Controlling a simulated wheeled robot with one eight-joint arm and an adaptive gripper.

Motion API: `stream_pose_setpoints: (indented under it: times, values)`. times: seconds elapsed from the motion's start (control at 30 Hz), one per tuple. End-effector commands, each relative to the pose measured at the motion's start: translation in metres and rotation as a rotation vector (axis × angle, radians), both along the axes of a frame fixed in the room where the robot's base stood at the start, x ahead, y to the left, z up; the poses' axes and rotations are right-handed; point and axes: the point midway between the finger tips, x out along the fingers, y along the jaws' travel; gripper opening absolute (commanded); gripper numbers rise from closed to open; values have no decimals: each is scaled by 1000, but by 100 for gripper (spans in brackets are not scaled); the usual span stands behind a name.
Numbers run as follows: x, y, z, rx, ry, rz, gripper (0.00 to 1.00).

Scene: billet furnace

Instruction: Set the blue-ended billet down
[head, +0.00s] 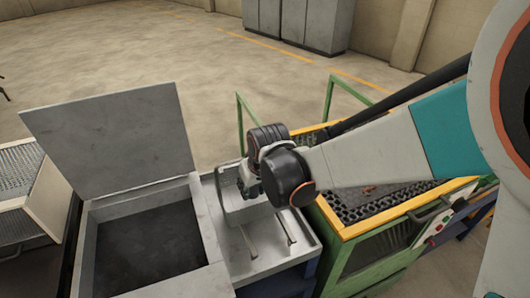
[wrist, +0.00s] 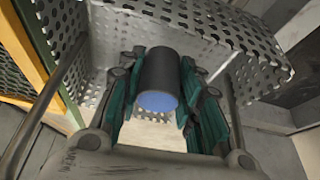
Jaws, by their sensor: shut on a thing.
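The blue-ended billet, a short dark cylinder (wrist: 160,72) with a blue end face, is between the green-padded fingers of my gripper (wrist: 157,98) in the wrist view. The fingers are shut on its sides, and the blue end faces the camera. A perforated metal basket (wrist: 205,52) lies around and beyond the billet. I cannot tell whether the billet touches it. In the head view my gripper (head: 252,186) points down over the basket (head: 237,210) in a grey metal tray (head: 304,247). The billet is hidden there.
Left of the tray stands a grey box (head: 203,222) with a dark interior and its lid (head: 112,135) raised. On the right is a green-framed, yellow-edged bench (head: 350,232) with a perforated top, under my arm. Two bar-like handles lie over the tray's front part.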

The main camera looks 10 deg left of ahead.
Motion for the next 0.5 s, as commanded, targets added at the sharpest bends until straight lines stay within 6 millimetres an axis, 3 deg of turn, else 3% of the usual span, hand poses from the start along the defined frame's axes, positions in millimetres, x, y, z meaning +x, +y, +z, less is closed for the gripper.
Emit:
stream_pose_setpoints:
  times: [0.1, 0.13, 0.2, 0.5]
  values:
    - [-3, -2, -5, -4, 8, -1, 0]
    - [-3, -2, -6, -4, 8, -1, 39]
    - [-3, -2, -5, -4, 8, -1, 52]
    - [-2, -1, -4, -3, 6, -1, 52]
